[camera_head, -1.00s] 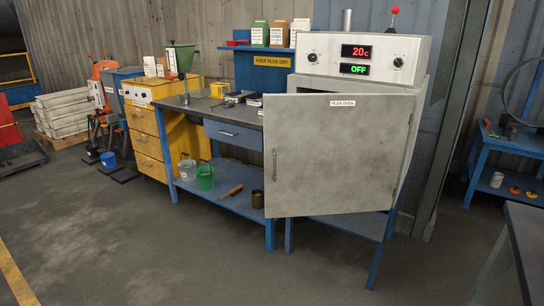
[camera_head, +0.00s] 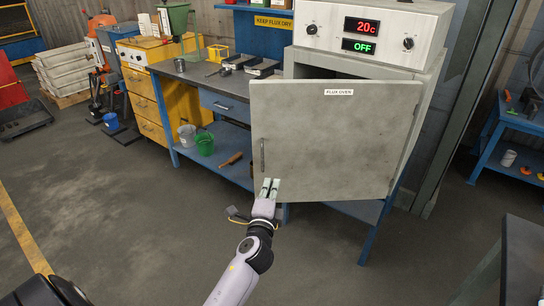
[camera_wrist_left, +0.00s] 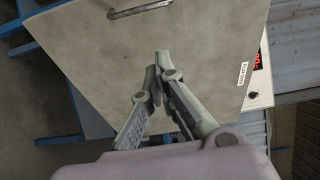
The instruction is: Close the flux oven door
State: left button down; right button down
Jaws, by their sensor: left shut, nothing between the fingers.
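The grey flux oven (camera_head: 366,48) stands on a blue stand, with a display reading 20c and OFF. Its door (camera_head: 335,140) is partly open, swung out toward me, and hinged on the right. A vertical handle (camera_head: 262,155) is near the door's left edge. My left gripper (camera_head: 270,183) is in front of the door's lower left corner, below the handle. In the left wrist view its fingers (camera_wrist_left: 158,62) are together and empty before the door face (camera_wrist_left: 150,45), with the handle (camera_wrist_left: 140,8) at the top. I cannot tell whether the fingertips touch the door. My right gripper is not in view.
A blue workbench (camera_head: 225,102) with pans on top and buckets (camera_head: 204,143) on its lower shelf stands left of the oven. A dark table corner (camera_head: 522,260) is at the lower right. The floor (camera_head: 120,200) in front is clear.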

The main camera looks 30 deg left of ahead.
pick_arm(q)
jog(key=w+a, duration=0.7)
jog(key=w, duration=0.2)
jog(key=shift+w, duration=0.3)
jog(key=shift+a+f, duration=0.1)
